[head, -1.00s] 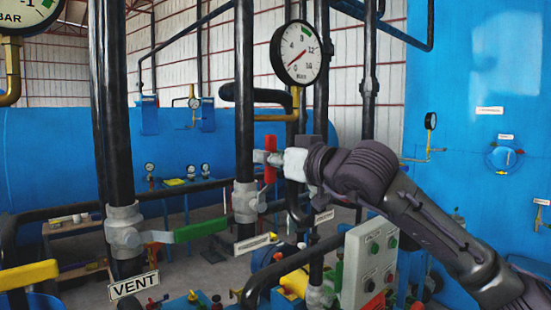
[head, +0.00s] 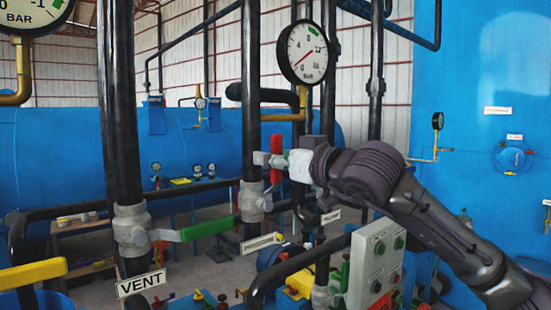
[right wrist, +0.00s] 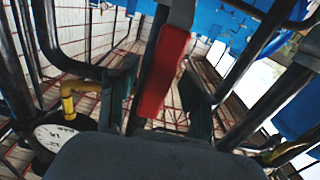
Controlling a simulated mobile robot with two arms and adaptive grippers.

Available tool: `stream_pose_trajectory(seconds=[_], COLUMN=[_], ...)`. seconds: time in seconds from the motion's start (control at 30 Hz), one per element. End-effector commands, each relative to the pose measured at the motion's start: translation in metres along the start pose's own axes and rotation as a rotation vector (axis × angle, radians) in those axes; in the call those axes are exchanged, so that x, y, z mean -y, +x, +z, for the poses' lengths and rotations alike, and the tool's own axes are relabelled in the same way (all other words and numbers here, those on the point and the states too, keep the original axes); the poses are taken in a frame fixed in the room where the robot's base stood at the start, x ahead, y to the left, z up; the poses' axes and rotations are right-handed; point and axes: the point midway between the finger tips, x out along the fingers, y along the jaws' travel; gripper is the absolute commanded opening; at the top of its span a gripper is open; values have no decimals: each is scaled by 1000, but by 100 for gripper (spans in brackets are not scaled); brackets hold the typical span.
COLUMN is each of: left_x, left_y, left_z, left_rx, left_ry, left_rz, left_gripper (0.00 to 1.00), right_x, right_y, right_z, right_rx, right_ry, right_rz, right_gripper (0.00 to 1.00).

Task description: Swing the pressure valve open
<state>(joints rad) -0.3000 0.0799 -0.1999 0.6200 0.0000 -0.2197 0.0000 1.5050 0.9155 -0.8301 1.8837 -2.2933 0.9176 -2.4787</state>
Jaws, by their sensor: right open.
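The red valve handle (head: 276,145) stands upright beside the black vertical pipe, above the grey valve body (head: 252,202). A label plate (head: 262,242) below that valve is too small to read. My right gripper (head: 263,159) reaches in from the right at the handle's height, with its fingers on either side of it. In the right wrist view the red handle (right wrist: 164,75) runs between the two dark fingers of the open right gripper (right wrist: 160,88), with a visible gap on the right side. My left gripper is not in view.
A green lever (head: 207,229) lies to the left on the valve marked VENT (head: 141,284). A pressure gauge (head: 307,52) hangs above my right gripper. A grey button box (head: 374,262) stands below my right arm. Black pipes crowd the space around the handle.

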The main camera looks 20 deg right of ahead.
Motion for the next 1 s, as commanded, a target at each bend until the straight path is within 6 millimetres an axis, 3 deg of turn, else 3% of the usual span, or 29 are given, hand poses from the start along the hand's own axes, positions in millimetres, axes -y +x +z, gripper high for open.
stream_pose_trajectory(seconds=[0.17, 0.5, 0.7, 1.0], left_x=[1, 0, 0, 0], left_y=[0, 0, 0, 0], left_z=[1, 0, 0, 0], left_rx=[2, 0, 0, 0], left_ry=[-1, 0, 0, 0], left_rz=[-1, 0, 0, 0], left_gripper=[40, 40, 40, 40], right_x=[-1, -1, -1, 1], right_y=[-11, -80, -110, -120], right_z=[-1, 0, 0, 0], right_rx=[-2, -1, 0, 1], right_ry=[0, -2, -1, 0], right_rz=[1, 3, 2, -1], right_gripper=[50, 50, 50, 50])
